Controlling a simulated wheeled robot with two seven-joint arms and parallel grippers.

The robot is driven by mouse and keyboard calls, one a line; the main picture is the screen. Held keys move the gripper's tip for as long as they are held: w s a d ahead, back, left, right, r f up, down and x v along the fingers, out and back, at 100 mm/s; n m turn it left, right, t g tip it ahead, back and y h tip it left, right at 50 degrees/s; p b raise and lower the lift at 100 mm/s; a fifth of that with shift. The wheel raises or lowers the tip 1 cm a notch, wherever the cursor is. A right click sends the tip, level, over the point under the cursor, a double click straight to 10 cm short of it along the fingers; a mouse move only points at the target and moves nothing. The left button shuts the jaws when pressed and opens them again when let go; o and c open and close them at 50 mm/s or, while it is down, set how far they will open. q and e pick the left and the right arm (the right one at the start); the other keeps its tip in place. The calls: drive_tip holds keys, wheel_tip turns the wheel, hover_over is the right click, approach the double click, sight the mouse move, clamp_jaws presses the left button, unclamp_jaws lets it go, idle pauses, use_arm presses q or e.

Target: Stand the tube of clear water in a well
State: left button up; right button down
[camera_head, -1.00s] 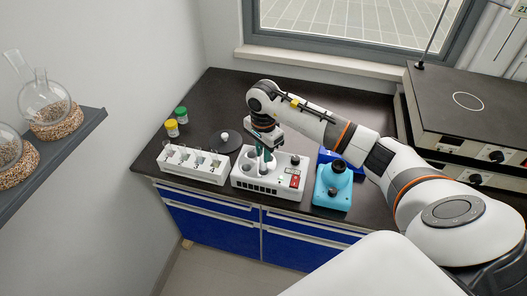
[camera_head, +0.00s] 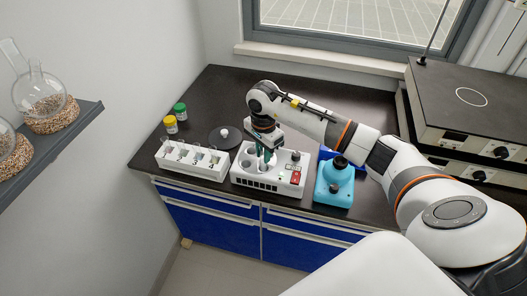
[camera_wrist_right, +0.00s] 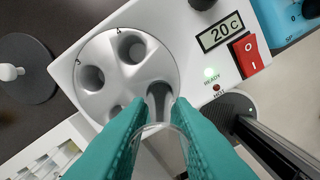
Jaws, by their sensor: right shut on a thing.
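My right gripper (camera_head: 265,148) is over the white device that has a round block of wells (camera_head: 252,166). In the right wrist view its teal fingers (camera_wrist_right: 158,112) are shut on a clear, see-through tube (camera_wrist_right: 160,142). The tube's rim shows between the fingers. Its lower part is hard to make out, so I cannot tell whether it is inside a well. The round block (camera_wrist_right: 112,62) has several dark wells, and one elongated opening lies just ahead of the fingertips. My left gripper is not in view.
The device's display (camera_wrist_right: 220,32) reads 20 C, beside a red switch (camera_wrist_right: 248,54). A white rack (camera_head: 192,160) stands to the left, and a teal instrument (camera_head: 335,182) to the right. A black disc with a white knob (camera_head: 225,138) and two capped jars (camera_head: 175,118) lie behind.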

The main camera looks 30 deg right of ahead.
drive_tip(key=shift+f+b, duration=1)
drive_tip(key=shift+f, duration=0.25)
drive_tip(key=c, duration=1.2)
unclamp_jaws()
drive_tip(key=shift+r+p, duration=2)
drive_tip(key=shift+r, duration=1.55)
